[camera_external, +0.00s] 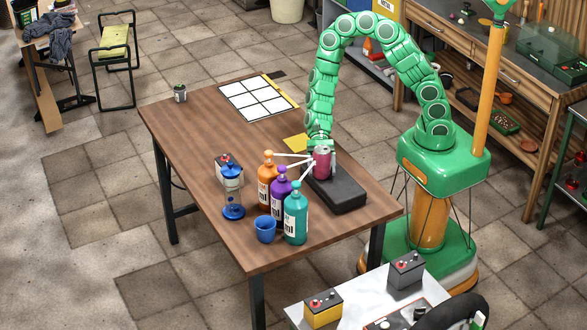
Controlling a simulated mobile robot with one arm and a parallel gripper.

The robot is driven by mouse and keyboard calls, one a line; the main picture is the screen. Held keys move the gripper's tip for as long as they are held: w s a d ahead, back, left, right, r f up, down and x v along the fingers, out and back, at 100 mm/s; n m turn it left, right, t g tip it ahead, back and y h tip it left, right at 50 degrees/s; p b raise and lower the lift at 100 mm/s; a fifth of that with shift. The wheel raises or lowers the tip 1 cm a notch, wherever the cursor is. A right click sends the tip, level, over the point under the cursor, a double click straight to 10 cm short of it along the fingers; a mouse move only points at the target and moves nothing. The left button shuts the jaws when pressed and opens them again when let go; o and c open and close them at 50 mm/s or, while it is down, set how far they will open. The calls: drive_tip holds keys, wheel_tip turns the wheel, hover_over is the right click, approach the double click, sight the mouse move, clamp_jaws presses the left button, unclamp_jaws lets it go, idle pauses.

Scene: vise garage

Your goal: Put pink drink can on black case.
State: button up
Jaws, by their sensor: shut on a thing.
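The pink drink can (321,164) is upright at the back end of the black case (341,195). My gripper (320,149) points down from above and is shut on the can; its fingers are partly hidden. The black case lies flat on the brown table near its right edge. The can's lower end overlaps the case's far end in this view. I cannot tell whether the can touches the case or hangs just above it.
Orange (267,188), purple (280,205) and teal (296,222) bottles stand close left of the case. A blue cup (265,229), a blue hourglass-like item (233,199) and a battery (229,168) stand farther left. A white grid sheet (258,98) lies at the back.

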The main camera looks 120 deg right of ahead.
drive_tip(key=o, duration=1)
drive_tip(key=shift+f, duration=0.1)
drive_tip(key=shift+d+r, duration=0.15)
drive_tip(key=shift+r, duration=0.05)
drive_tip(key=v, duration=1.1)
drive_tip(key=shift+s+d+r, duration=0.25)
drive_tip(key=shift+o, duration=0.2)
